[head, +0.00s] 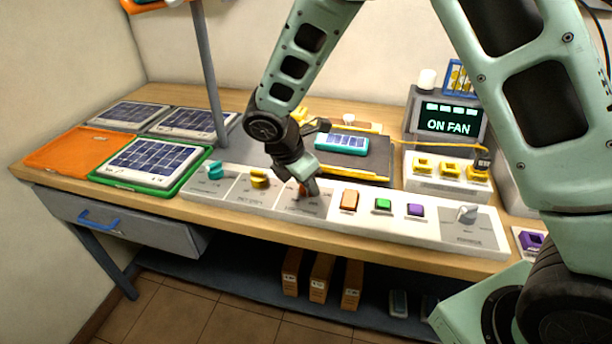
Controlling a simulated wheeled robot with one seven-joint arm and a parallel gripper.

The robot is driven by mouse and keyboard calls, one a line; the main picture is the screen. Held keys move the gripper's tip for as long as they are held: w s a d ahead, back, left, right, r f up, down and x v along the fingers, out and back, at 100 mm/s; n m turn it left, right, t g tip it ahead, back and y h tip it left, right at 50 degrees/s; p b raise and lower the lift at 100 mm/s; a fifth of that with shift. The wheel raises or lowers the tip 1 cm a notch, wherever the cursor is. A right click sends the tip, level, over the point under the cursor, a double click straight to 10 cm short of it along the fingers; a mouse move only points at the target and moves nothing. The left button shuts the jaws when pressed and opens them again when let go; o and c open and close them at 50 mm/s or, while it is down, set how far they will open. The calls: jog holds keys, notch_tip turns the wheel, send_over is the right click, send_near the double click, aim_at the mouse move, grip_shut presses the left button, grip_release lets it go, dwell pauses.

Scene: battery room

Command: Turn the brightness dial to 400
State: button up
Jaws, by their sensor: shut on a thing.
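A long white control panel (330,217) runs along the front of the bench. The labels under the dials are too small to read, so I cannot tell which is marked brightness or what value any dial points to.
An orange-tan switch (349,200), a green button (383,205) and a purple button (416,210) sit right of my gripper. A display reading "ON FAN" (448,121) stands behind. A lamp post (209,75) and solar panels (150,160) are at left.

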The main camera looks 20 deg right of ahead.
jog(key=m+g+p, duration=0.1)
jog(key=m, duration=0.1)
jog(key=m+p, duration=0.1)
jog(key=m, duration=0.1)
jog(key=shift+w+m+g, duration=0.15)
jog(key=shift+m+g, duration=0.25)
jog(key=m, duration=0.1)
jog(key=m+g+p, duration=0.1)
jog(key=m, duration=0.1)
jog(key=m+g+p, duration=0.1)
jog(key=m, duration=0.1)
jog(key=shift+w, duration=0.25)
jog(key=m+y, duration=0.1)
jog(key=m, duration=0.1)
jog(key=m+g+p, duration=0.1)
jog(key=m, duration=0.2)
jog(key=shift+w+d+y, duration=0.1)
jog(key=shift+d+y, duration=0.1)
jog(key=shift+y, duration=0.2)
jog(key=m+y, duration=0.1)
jog(key=m, duration=0.1)
jog(key=m+g+p, duration=0.1)
jog(key=m, duration=0.2)
jog(key=shift+w+d+y, duration=0.1)
jog(key=shift+d+y, duration=0.05)
jog(key=shift+y, duration=0.25)
jog(key=o, duration=1)
